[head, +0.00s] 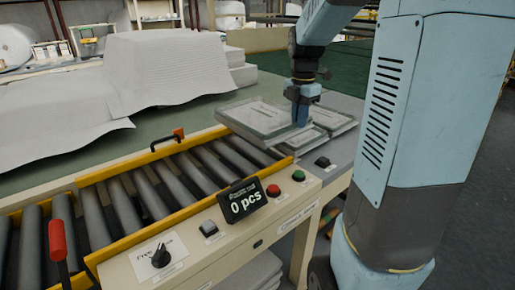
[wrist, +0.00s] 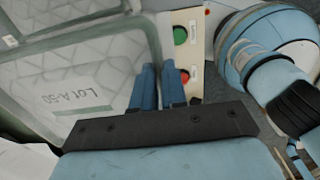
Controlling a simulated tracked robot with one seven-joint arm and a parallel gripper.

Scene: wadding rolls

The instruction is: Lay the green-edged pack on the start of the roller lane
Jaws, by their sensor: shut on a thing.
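The pack (head: 255,116) is a flat, pale, clear-wrapped slab with a greenish edge. It is tilted a little, above the right end of the roller lane (head: 185,168). My gripper (head: 300,118) is shut on its right edge. In the wrist view the pack (wrist: 85,75) shows a quilted surface, a green border and a label reading "LOT A-50". The blue fingers (wrist: 158,88) are close together at its edge. The lane has grey rollers between yellow rails. I cannot tell whether the pack touches the rollers.
Other flat packs (head: 332,119) lie on the grey surface under and right of my gripper. A counter reading "0 pcs" (head: 243,199), red and green buttons (head: 298,175) and a red-handled lever (head: 58,240) stand along the lane's front. White wadding (head: 165,75) lies behind.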

